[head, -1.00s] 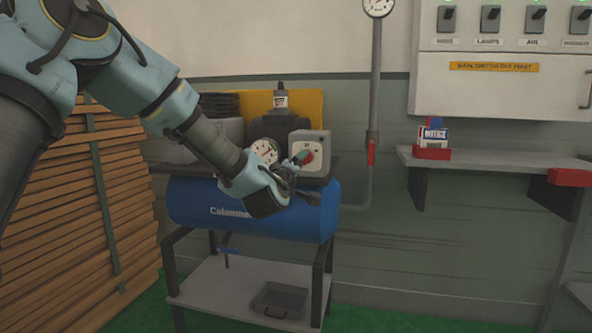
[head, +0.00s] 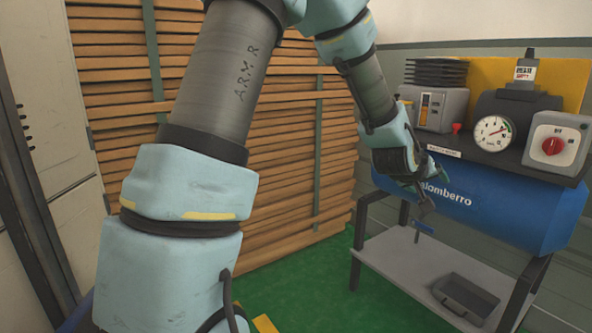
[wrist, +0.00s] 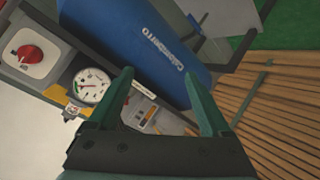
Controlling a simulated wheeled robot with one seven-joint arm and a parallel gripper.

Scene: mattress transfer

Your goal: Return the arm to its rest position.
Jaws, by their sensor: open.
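My gripper (head: 420,188) hangs at the left end of the blue compressor tank (head: 520,205) in the head view, with my arm bent above it. In the wrist view my gripper (wrist: 165,100) has its two green fingers spread apart with nothing between them. The blue tank (wrist: 150,50) shows beyond the fingertips. I cannot tell from these views whether the gripper touches the tank. The red rotary knob (head: 553,146) on its grey box is to the right, apart from the gripper.
A pressure gauge (head: 493,133) and a grey unit (head: 434,107) stand on the shelf above the tank. A grey tray (head: 463,296) lies on the lower shelf (head: 400,258). Stacked wooden slats (head: 290,150) stand behind my arm. Green floor (head: 300,285) is open in front of them.

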